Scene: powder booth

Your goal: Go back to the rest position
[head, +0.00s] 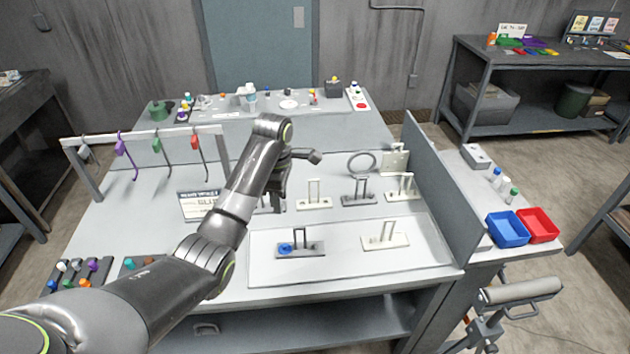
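My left arm reaches in from the lower left and bends down over the middle of the bench. My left gripper (275,197) points down, close to the small stands in the back row. Its fingertips are small and partly hidden by the forearm, so I cannot tell whether they are open or shut, or whether they touch a stand. No held object is visible. My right gripper is not in view.
The grey bench (340,283) carries several hook stands (384,236), a sign (197,205) and a hanging rack (140,136). A grey upright panel (440,190) edges its right side. Beyond it are blue (507,230) and red bins (538,226). A grey cylinder (520,290) on a frame stands lower right.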

